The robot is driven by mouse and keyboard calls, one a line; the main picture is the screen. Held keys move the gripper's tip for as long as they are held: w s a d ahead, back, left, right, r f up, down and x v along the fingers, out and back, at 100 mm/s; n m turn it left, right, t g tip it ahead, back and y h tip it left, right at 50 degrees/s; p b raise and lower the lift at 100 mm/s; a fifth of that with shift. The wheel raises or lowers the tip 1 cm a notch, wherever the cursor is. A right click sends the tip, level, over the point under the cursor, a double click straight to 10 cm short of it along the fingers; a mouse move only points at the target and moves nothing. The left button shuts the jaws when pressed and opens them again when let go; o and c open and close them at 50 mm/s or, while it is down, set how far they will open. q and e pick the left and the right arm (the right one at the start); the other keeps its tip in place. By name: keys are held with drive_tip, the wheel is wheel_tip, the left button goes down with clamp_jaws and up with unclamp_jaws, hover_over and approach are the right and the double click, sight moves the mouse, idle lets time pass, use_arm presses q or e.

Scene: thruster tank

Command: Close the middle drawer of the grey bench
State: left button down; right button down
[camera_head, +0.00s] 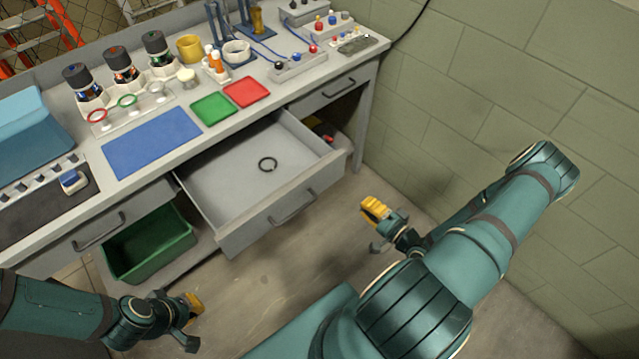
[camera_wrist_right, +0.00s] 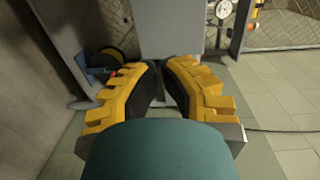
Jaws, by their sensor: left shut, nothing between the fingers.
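The grey bench (camera_head: 60,222) stands at the upper left in the head view. The drawer front has a bar handle (camera_head: 294,207). My right gripper (camera_head: 372,228) is to the right of the drawer front, apart from it. In the right wrist view its yellow fingers (camera_wrist_right: 161,72) are close together with a narrow gap; I cannot tell if they are fully shut. My left gripper (camera_head: 193,322) is shut and empty, below the green bin and left of the drawer front.
A green bin (camera_head: 150,245) sits on the lower shelf left of the open drawer. The left drawer (camera_head: 98,230) and right drawer (camera_head: 335,92) look closed. The benchtop holds a blue mat (camera_head: 152,142), green and red trays and several bottles. A block wall (camera_head: 500,80) stands at right; floor before the drawer is clear.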

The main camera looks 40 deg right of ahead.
sight(332, 175)
use_arm(q)
drive_tip(key=shift+s+a+f, duration=0.1)
drive_tip(key=shift+a+f, duration=0.1)
drive_tip(key=shift+a, duration=0.05)
use_arm(e)
drive_tip(key=shift+t, duration=0.3)
drive_tip(key=w, duration=0.8)
drive_tip(key=w+a, duration=0.1)
drive_tip(key=w, duration=0.3)
drive_tip(key=shift+w+r, duration=0.1)
drive_tip(key=shift+w, duration=0.3)
